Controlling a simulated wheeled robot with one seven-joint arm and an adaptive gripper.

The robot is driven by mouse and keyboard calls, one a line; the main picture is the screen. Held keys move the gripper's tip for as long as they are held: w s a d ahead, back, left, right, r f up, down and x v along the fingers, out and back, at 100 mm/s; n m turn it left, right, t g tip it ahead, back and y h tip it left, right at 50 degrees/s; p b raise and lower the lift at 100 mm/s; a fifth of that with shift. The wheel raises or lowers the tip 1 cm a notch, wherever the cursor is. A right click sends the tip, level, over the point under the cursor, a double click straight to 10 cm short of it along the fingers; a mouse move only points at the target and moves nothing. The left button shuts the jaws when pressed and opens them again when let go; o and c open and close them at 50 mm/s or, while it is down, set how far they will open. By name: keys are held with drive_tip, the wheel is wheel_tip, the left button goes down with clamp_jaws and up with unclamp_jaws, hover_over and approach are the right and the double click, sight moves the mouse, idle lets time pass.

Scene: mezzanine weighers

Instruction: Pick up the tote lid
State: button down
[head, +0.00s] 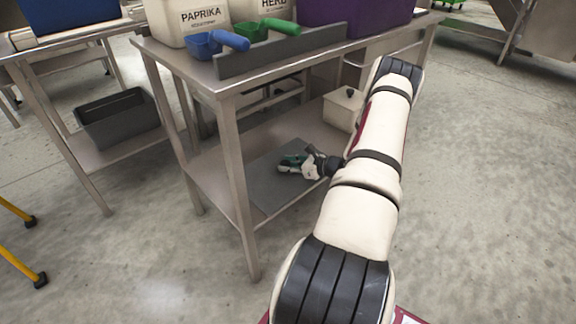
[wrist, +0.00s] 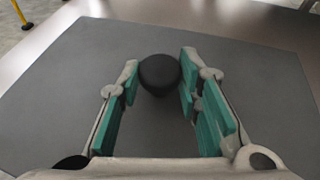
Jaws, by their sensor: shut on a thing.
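The tote lid (head: 262,182) is a flat dark grey panel on the lower shelf of the middle steel table. It fills most of the wrist view (wrist: 85,55). A round black knob (wrist: 158,75) stands up from it. My gripper (head: 290,163) reaches in low over the lid from the right. In the wrist view, its green-padded fingers (wrist: 157,82) are on either side of the knob, shut on it. The knob is hidden in the head view. Whether the lid is clear of the shelf I cannot tell; it looks flat.
A cream container with a black knob (head: 343,108) stands farther back on the same shelf. The table's front leg (head: 238,190) and steel top (head: 240,78) frame the space around my gripper. A grey bin (head: 118,118) sits on the left table's shelf. Floor at right is clear.

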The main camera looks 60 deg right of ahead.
drive_tip(key=shift+s+d, duration=0.25)
drive_tip(key=shift+s, duration=0.25)
drive_tip(key=c, duration=1.1)
unclamp_jaws()
drive_tip(key=v, duration=1.2)
